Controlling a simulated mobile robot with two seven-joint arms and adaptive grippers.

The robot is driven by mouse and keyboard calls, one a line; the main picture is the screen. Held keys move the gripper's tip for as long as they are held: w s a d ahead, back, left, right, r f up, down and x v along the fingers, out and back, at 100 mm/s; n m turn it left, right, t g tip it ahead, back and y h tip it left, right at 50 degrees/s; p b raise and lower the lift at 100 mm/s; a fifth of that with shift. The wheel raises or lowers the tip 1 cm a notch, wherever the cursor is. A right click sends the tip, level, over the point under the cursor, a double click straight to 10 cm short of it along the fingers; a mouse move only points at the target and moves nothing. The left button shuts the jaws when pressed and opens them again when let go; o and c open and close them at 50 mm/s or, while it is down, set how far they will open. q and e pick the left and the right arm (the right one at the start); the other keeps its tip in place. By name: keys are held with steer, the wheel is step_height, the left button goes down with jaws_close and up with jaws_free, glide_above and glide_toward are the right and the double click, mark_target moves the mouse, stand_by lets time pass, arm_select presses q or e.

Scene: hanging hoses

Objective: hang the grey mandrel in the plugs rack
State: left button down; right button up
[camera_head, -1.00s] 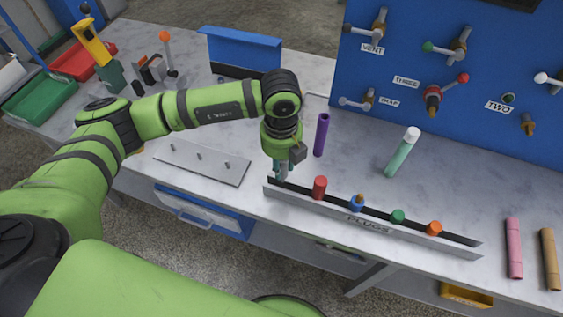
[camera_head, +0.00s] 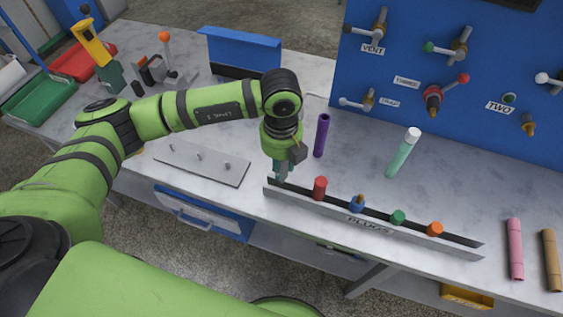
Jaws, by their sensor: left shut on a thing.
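The plugs rack (camera_head: 372,228) is a long grey rail with a dark slot strip and a PLUGS label, along the table's front edge. A red plug (camera_head: 320,188), a blue one with a brass tip (camera_head: 358,204), a green one (camera_head: 398,217) and an orange one (camera_head: 434,229) sit in it. My left gripper (camera_head: 282,172) points down at the rack's left end, left of the red plug. It is shut on a small grey thing, apparently the grey mandrel, mostly hidden by the fingers. I cannot tell whether it touches the rack. My right gripper is out of view.
A green white-capped tube (camera_head: 403,153) is farther right. A grey plate with pegs (camera_head: 201,163) lies to the left. A blue valve panel (camera_head: 450,80) rises behind. Pink (camera_head: 514,248) and tan (camera_head: 551,258) tubes are at right.

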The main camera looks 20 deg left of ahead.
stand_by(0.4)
arm_select(q)
steer(key=shift+f+b, duration=2.15)
steer(key=shift+b, duration=0.1)
steer(key=c, duration=0.9)
jaws_free()
step_height(320, 180, up, 12)
